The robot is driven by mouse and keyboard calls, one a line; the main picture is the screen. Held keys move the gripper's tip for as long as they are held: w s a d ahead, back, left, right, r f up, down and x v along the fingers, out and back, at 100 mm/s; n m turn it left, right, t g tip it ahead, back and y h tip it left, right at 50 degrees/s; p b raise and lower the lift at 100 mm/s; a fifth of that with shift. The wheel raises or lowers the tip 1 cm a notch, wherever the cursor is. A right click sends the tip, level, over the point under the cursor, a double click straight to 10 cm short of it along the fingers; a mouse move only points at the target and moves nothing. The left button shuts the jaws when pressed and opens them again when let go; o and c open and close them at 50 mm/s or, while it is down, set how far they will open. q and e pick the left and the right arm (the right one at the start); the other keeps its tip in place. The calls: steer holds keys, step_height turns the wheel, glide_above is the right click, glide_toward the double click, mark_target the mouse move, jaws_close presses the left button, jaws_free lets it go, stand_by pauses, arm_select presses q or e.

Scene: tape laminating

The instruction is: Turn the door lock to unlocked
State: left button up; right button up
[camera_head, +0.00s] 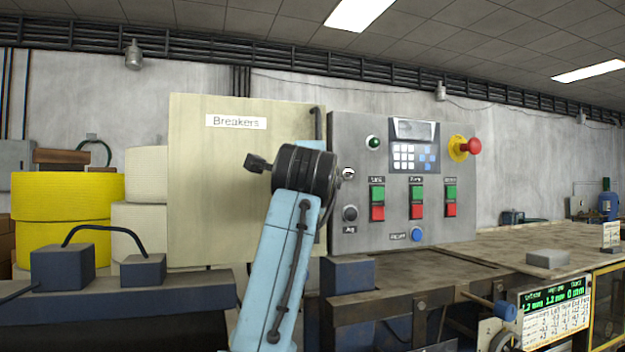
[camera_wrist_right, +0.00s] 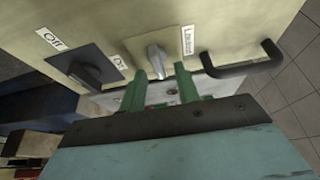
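In the right wrist view, the silver door lock lever (camera_wrist_right: 157,62) sits on the beige breaker cabinet's face. A white label (camera_wrist_right: 187,40) that seems to read "Unlocked" is to its right. My right gripper (camera_wrist_right: 160,76) is open, its two green fingers apart, with the lever's end in line with the gap between them; I cannot tell whether they touch it. In the head view, my right arm stands in front of the cabinet (camera_head: 220,190) marked "Breakers" and hides the lock and fingers. My left gripper is not in view.
A dark rotary switch (camera_wrist_right: 88,72) with Off and On labels is left of the lock. A black handle (camera_wrist_right: 245,66) sticks out to its right. A grey control panel (camera_head: 345,225) with buttons and a red emergency stop (camera_head: 472,146) stands right of the cabinet.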

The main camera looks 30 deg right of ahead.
steer(key=b+v, duration=0.4)
steer(key=v, duration=0.9)
steer(key=shift+s+b, duration=0.2)
steer(key=shift+b, duration=0.1)
